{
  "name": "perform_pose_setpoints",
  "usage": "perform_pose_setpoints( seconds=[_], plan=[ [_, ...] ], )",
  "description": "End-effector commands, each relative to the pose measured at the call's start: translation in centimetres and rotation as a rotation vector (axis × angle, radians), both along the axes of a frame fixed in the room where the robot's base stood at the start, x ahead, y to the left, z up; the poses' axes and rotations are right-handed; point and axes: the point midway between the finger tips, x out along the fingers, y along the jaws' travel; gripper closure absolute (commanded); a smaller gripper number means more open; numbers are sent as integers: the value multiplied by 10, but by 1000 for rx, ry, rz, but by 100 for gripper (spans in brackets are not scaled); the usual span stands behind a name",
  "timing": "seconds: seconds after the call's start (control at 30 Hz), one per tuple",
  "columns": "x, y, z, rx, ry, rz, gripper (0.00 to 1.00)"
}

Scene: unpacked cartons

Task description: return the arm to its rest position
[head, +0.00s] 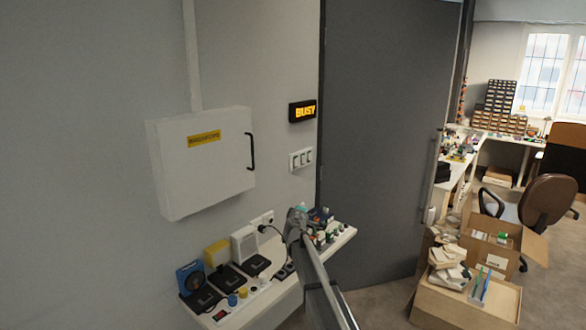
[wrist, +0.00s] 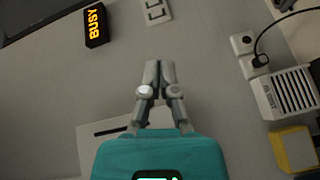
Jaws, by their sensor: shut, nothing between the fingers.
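My arm (head: 322,285) reaches from the bottom of the head view up over the wall shelf. Its end is near the shelf's back, below the white switches; the fingers cannot be made out there. In the wrist view my gripper (wrist: 153,75) has its fingers together, with nothing between them. It points at the bare grey wall and touches nothing that I can see.
The wall shelf (head: 262,304) holds chargers, a white box (head: 244,243) and small parts. A white cabinet (head: 203,165), a lit BUSY sign (head: 302,111) and switches (head: 301,158) are on the wall. A grey door (head: 385,130) and cartons (head: 465,302) stand to the right.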

Motion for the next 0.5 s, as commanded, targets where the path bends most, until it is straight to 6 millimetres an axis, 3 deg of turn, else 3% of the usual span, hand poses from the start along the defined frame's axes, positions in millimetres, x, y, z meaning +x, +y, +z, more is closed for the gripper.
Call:
perform_pose_setpoints(
  seconds=[0.03, 0.2, 0.3, 0.5],
  plan=[
    [-23, -23, -6, 52, 25, -60, 100],
    [-84, -86, -36, 239, 135, -264, 100],
    [-123, -115, -56, 345, 214, -378, 100],
    [-212, -155, -99, 551, 401, -583, 100]
  ],
)
